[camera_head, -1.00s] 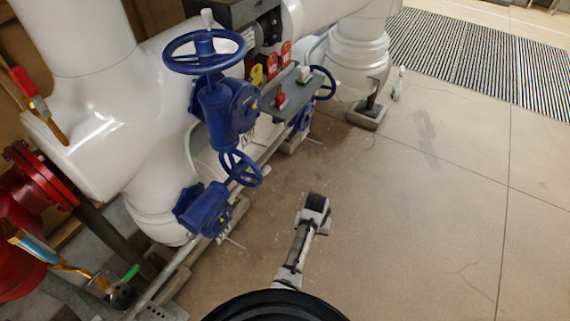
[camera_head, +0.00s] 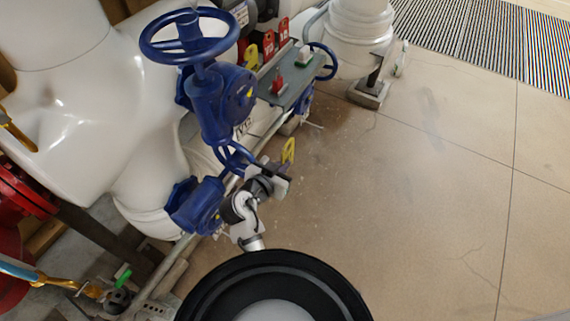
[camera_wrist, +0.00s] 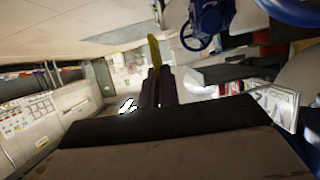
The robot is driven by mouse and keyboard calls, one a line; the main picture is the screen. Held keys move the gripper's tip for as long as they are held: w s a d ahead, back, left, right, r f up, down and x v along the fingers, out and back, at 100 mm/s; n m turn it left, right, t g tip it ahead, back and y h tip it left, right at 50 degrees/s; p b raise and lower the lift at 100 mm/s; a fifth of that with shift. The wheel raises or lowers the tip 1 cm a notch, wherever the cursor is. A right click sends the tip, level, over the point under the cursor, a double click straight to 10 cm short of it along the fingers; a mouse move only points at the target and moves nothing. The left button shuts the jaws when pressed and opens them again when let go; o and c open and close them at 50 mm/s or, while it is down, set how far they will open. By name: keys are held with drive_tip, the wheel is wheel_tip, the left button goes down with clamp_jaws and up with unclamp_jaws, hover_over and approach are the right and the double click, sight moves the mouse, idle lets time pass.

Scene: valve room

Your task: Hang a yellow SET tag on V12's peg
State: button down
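My gripper (camera_head: 281,172) is in front of the lower blue handwheel and holds up a yellow tag (camera_head: 289,151). In the wrist view the tag (camera_wrist: 154,50) stands edge-on between the two dark fingers (camera_wrist: 155,82), which look shut on it. Another yellow tag (camera_head: 250,56) hangs farther back beside red tags (camera_head: 268,44). Blue valves with handwheels (camera_head: 190,36) stand on the white pipes. A white sign (camera_wrist: 277,106) at the right of the wrist view has lettering starting with V; the rest is unclear. I cannot make out V12's peg.
A grey shelf (camera_head: 290,92) with a red block and a green-and-white block juts out above and behind my gripper. The lower handwheel (camera_head: 238,160) is close to my gripper's left. The concrete floor (camera_head: 420,200) to the right is clear.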

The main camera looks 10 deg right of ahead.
drive_tip(key=w+a, duration=0.3)
drive_tip(key=a, duration=0.1)
drive_tip(key=shift+f, duration=0.25)
drive_tip(key=shift+a+f+b, duration=0.1)
drive_tip(key=shift+a+b, duration=0.1)
drive_tip(key=shift+b, duration=0.25)
drive_tip(key=shift+w+a+b, duration=0.3)
drive_tip(key=shift+a, duration=0.05)
idle(1.0)
drive_tip(key=shift+w+a, duration=0.25)
drive_tip(key=shift+a, duration=0.15)
drive_tip(key=shift+w+a+b, duration=0.15)
drive_tip(key=shift+b, duration=0.15)
drive_tip(key=shift+w+a, duration=0.4)
drive_tip(key=shift+a, duration=0.2)
idle(0.4)
drive_tip(key=shift+w+a+f+b, duration=0.4)
drive_tip(key=shift+f+b, duration=0.2)
drive_tip(key=shift+b, duration=0.45)
idle(0.4)
